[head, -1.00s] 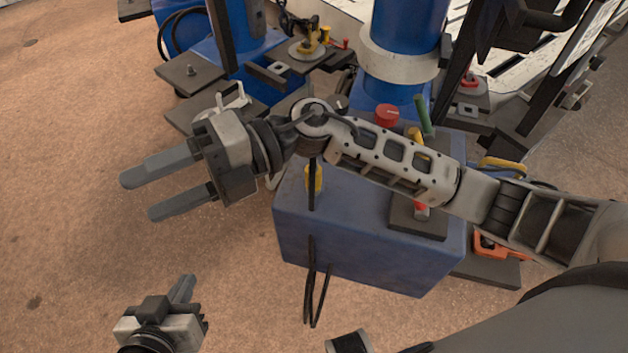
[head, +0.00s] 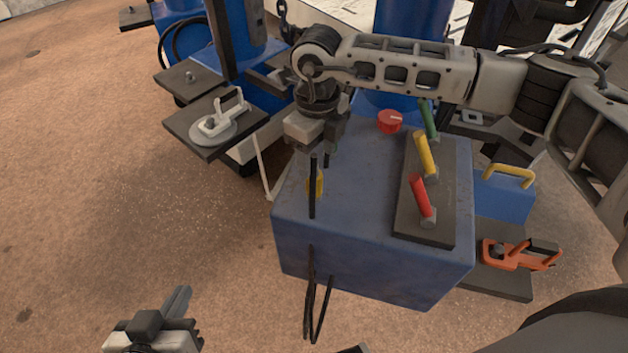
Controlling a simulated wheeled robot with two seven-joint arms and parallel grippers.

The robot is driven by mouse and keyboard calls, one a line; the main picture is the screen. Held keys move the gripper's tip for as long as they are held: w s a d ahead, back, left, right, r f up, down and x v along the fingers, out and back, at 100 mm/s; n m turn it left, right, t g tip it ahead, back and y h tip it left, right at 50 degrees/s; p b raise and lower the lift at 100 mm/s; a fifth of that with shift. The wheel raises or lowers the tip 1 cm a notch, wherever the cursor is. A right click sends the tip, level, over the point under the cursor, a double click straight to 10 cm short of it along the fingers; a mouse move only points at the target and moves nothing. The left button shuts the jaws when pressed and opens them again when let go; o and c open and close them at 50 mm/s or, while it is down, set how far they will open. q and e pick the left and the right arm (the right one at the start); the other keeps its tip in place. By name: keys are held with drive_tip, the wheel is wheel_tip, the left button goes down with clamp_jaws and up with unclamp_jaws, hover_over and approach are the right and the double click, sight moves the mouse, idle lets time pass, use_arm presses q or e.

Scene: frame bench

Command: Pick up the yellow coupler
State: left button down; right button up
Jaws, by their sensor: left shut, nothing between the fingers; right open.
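The yellow coupler (head: 319,184) is a small yellow piece at the left part of the blue box (head: 355,240). I see no contact with the coupler, and the gap in depth cannot be told. My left gripper (head: 179,303) is shut and empty at the bottom left, apart from the box.
Red (head: 422,197), yellow (head: 426,154) and green (head: 428,119) handles stand on a dark plate right of the coupler. A red knob (head: 389,121) is behind. A white clamp (head: 222,115) is at left. An orange tool (head: 515,254) lies right. Black cable (head: 315,310) hangs in front.

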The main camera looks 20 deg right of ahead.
sight(314, 174)
drive_tip(key=f, duration=0.7)
drive_tip(key=shift+w+a+f, duration=0.1)
drive_tip(key=shift+a+f, duration=0.1)
drive_tip(key=shift+f, duration=0.1)
drive_tip(key=shift+r, duration=0.1)
drive_tip(key=c, duration=1.2)
